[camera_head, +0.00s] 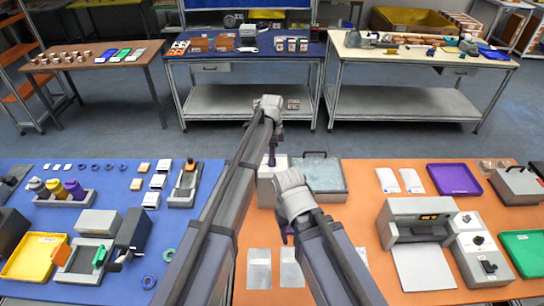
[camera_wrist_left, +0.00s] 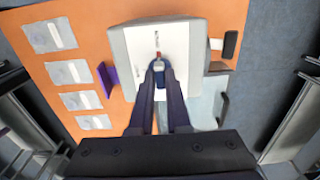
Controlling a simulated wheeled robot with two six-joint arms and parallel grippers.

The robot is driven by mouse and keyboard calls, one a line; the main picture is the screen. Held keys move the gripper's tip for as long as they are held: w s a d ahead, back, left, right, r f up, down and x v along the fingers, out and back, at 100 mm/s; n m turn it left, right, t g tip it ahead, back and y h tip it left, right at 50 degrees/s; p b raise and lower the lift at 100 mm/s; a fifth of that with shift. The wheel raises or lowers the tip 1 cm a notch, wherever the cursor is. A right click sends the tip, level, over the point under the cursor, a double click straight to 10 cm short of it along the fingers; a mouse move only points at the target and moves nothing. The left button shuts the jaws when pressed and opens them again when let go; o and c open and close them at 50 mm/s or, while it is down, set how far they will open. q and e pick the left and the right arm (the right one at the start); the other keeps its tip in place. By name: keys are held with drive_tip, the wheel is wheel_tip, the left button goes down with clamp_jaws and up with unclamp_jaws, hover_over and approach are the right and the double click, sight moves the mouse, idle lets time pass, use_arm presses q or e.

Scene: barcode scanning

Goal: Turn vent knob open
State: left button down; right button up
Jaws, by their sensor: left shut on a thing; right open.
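A light grey and white box (camera_head: 266,188) stands on the orange mat, partly hidden by my left arm. In the left wrist view, its white top (camera_wrist_left: 180,45) carries a small knob (camera_wrist_left: 158,57) with a reddish mark. My left gripper (camera_head: 272,162) points down onto this top. Its dark fingers (camera_wrist_left: 158,70) are closed on the knob, which they largely cover. The knob's exact angle cannot be read. My right gripper (camera_head: 287,234) is empty in front of the box, lower in the head view, with its fingers mostly hidden by its own arm.
A clear-lidded chamber (camera_head: 322,175) stands to the box's right. Clear bags (camera_head: 259,268) lie in front. A grey machine (camera_head: 415,215) and purple tray (camera_head: 454,179) are on the right. The blue mat (camera_head: 120,206) at left holds several items.

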idle(0.5)
use_arm(q)
drive_tip(key=c, duration=0.9)
unclamp_jaws()
drive_tip(key=shift+r, duration=0.1)
wheel_tip(320, 180, up, 8)
drive_tip(key=p, duration=0.8)
drive_tip(key=shift+f, duration=0.2)
